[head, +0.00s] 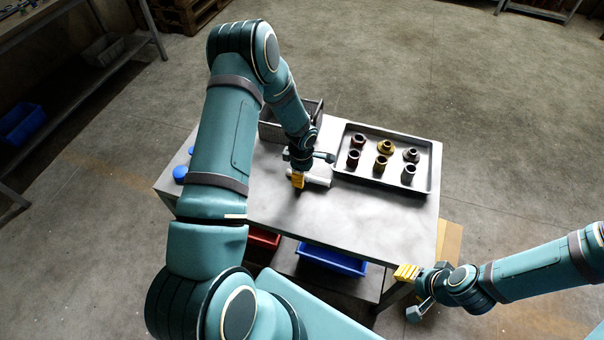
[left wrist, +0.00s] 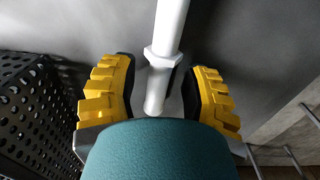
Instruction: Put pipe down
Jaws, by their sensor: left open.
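A white pipe (left wrist: 172,22) with a wider collar lies along the middle of the left wrist view, its near end between my left fingers. In the head view the pipe (head: 318,177) shows as a pale shape on the grey table (head: 345,218), partly hidden by my gripper. My left gripper (head: 297,181) is low over the table at the pipe. Its yellow fingers (left wrist: 158,95) are open, with a gap on each side of the pipe. My right gripper (head: 406,272) is off the table's front right corner, apart from the pipe; its jaw opening is not clear.
A grey tray (head: 424,187) with several metal fittings stands on the table at the right. A dark perforated crate (head: 268,131) stands behind my left gripper; its wall (left wrist: 30,105) is close at left in the wrist view. Blue round pieces (head: 180,173) sit at the left edge. The table front is clear.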

